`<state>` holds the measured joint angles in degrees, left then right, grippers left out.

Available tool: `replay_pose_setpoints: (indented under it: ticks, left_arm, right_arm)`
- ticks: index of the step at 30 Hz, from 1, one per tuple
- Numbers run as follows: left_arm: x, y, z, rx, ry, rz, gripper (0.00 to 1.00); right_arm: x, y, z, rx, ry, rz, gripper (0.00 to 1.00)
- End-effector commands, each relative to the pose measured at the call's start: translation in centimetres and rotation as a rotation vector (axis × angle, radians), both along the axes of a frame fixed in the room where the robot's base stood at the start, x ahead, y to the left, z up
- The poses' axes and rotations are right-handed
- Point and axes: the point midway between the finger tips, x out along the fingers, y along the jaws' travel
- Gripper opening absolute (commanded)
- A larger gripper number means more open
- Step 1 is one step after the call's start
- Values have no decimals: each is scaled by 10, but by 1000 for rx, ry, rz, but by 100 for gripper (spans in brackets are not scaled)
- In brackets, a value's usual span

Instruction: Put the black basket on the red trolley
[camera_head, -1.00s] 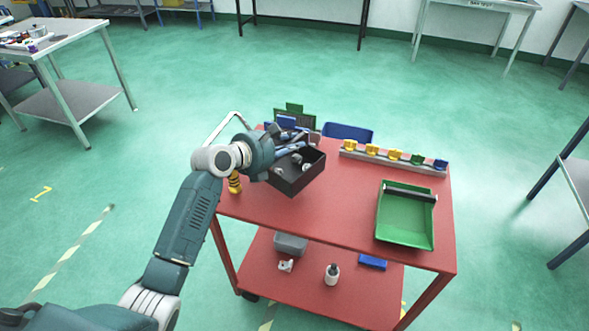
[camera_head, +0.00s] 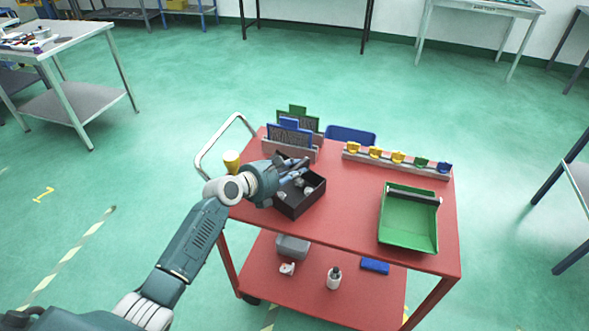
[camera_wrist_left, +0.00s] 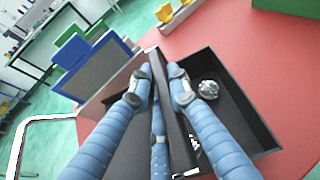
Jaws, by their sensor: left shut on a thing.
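The black basket (camera_head: 300,204) is over the left part of the red trolley's top (camera_head: 350,215), low and looking about level. I cannot tell for sure whether its underside touches the trolley. My left gripper (camera_head: 292,170) is shut on the basket's wall. In the left wrist view the blue fingers (camera_wrist_left: 160,85) close on both sides of the black wall. The basket (camera_wrist_left: 245,110) holds a few small silvery castings there. My right gripper is not in view.
The front middle of the top is clear.

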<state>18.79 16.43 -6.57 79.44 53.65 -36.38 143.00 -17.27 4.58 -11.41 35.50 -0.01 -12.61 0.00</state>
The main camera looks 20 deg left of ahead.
Motion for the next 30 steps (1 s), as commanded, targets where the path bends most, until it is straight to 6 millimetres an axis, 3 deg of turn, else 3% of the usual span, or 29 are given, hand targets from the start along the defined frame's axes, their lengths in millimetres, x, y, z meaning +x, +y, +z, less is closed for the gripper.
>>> replay_pose_setpoints:
  ticks: [1, 2, 5, 17, 30]
  left_arm:
    - [1, 0, 1, -2, -3, 1, 0]
    - [0, 0, -2, -1, 0, 0, 19]
    - [0, 0, -2, -1, 0, 0, 36]
    - [-5, 2, 3, 0, -1, 0, 36]
    - [-76, 36, 35, 0, 1, 0, 36]
  right_arm:
    - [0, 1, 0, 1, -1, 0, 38]
    - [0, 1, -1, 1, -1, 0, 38]
    - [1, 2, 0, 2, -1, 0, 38]
    - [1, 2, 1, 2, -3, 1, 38]
    - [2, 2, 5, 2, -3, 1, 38]
